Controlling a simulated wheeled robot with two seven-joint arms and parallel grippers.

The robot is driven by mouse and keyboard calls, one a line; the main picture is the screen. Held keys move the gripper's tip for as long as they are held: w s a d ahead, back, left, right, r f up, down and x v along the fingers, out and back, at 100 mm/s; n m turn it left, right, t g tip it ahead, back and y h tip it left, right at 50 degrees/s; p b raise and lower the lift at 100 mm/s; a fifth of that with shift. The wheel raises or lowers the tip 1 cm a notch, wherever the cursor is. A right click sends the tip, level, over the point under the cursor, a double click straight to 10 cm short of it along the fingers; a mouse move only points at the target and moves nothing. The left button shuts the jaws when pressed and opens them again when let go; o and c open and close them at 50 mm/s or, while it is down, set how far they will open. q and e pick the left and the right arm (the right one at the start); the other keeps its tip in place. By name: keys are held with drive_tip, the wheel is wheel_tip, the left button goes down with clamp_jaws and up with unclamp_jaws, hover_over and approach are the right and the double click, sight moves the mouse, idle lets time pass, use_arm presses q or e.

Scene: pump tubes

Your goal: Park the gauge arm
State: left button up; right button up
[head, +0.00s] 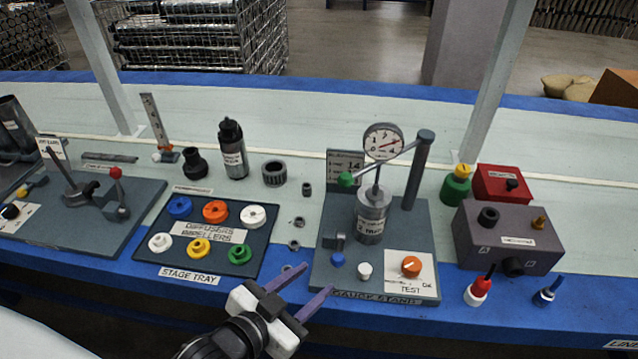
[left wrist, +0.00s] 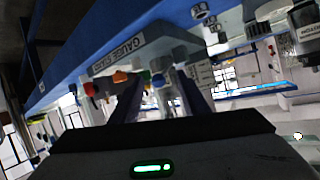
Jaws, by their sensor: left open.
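The gauge stand (head: 325,276) is a grey plate on the bench with a dark post (head: 418,170) at its back right. The gauge arm (head: 400,152) reaches left from the post and ends in a green knob (head: 346,180). A round dial gauge (head: 383,142) stands above a grey cylinder (head: 371,215), with the arm passing by its stem; I cannot tell whether they touch. My left gripper (head: 312,284) is open and empty at the stand's front left edge, apart from the arm. Its fingers also show in the left wrist view (left wrist: 160,100). My right gripper is not in view.
The stage tray (head: 143,240) with several coloured rings lies left of the stand. An orange knob (head: 411,266), a white cap (head: 364,270) and a blue cap (head: 337,259) sit at the stand's front. A grey box (head: 510,240) is at right.

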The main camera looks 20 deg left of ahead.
sight(342, 185)
use_arm(q)
drive_tip(key=w+r+m+t+b, duration=0.2)
drive_tip(key=w+r+t, duration=0.25)
drive_tip(key=r, duration=1.05)
drive_tip(key=shift+h, duration=0.3)
drive_tip(key=w, duration=0.6)
drive_tip(key=w+d, duration=0.1)
drive_tip(key=w, duration=0.2)
drive_tip(key=shift+w+f, duration=0.1)
drive_tip(key=shift+f, duration=0.2)
drive_tip(key=shift+w, duration=0.4)
drive_tip(key=shift+c, duration=0.3)
clamp_jaws()
